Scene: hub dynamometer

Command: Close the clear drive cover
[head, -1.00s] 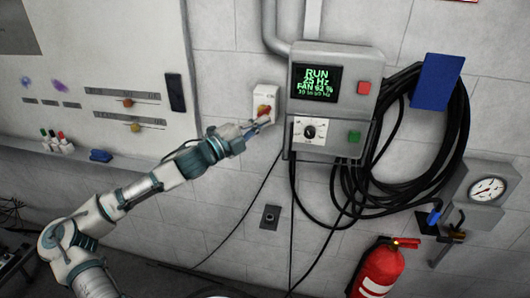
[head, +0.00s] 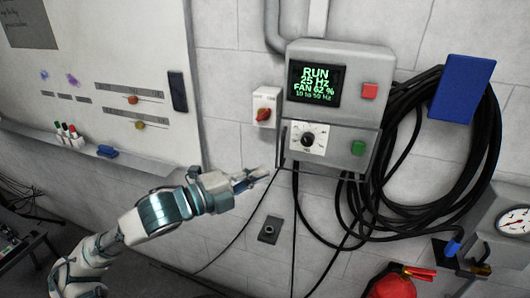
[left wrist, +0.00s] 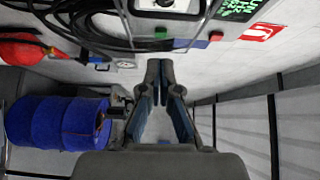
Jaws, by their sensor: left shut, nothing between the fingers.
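The grey drive box (head: 335,125) is on the wall with a lit green screen (head: 315,86) reading RUN, 25 Hz. It has a dial on a white plate (head: 308,139), a red button (head: 370,91) and a green button (head: 358,148). A thin dark edge (head: 279,150) runs around its lower front; it may belong to the clear cover, but the see-through panel and its position cannot be made out. My left gripper (head: 262,175) is shut and empty, just below and left of the box's lower left corner. Its closed fingers (left wrist: 160,68) show in the left wrist view. My right gripper is not in view.
A switch with a red handle (head: 264,112) is left of the box. Black cable loops (head: 480,140) hang at the right, beside a blue panel (head: 461,88). A fire extinguisher (head: 393,283) stands below. A blue barrel (left wrist: 58,122) shows in the wrist view.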

